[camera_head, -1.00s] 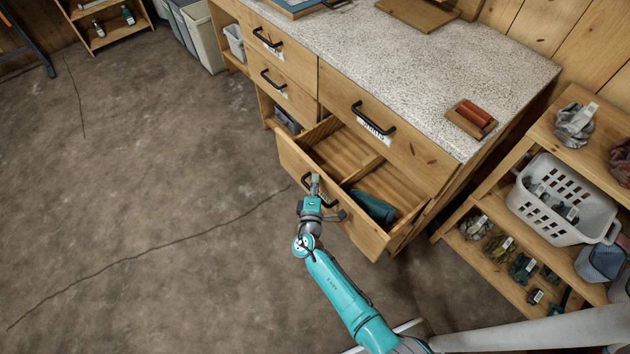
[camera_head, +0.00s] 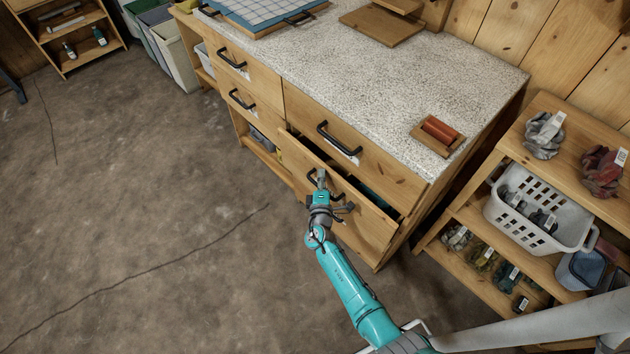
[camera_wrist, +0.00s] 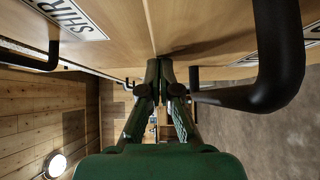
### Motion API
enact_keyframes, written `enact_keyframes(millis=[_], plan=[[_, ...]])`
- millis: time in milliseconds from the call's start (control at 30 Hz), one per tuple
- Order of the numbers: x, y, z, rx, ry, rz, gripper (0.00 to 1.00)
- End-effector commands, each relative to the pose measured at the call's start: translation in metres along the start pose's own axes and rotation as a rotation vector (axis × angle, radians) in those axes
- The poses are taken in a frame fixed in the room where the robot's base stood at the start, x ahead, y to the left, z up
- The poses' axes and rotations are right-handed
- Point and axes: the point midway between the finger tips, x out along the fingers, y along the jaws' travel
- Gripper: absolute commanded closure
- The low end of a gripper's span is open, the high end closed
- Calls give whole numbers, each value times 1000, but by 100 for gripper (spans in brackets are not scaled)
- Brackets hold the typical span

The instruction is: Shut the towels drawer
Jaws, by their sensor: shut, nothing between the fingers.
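The lower right drawer (camera_head: 365,225) of the wooden bench stands a little open, with a narrow dark gap along its top edge. I take it for the towels drawer, but its label is not legible. Its black handle (camera_head: 335,190) is partly hidden by my gripper (camera_head: 320,176). My gripper is shut and empty, with its fingertips at the drawer front by the handle; I cannot tell whether they touch. In the wrist view the closed fingers (camera_wrist: 166,72) point along the drawer fronts, with a large black handle (camera_wrist: 280,60) close at right.
The drawer above (camera_head: 350,140) is shut; in the wrist view its label starts "SHIR" (camera_wrist: 65,14). A shelf unit with a white basket (camera_head: 540,215) stands at right. A speckled worktop (camera_head: 390,75) lies above. The floor (camera_head: 130,190) at left is clear.

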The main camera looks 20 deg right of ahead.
Motion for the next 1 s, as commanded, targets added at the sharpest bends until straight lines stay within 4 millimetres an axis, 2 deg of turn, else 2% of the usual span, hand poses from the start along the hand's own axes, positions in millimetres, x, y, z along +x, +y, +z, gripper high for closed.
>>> enact_keyframes(millis=[200, 667, 1000], plan=[[7, 0, 6, 1, -1, 1, 100], [7, 0, 7, 1, 0, 1, 100], [-10, 0, -12, 0, -3, 0, 100]])
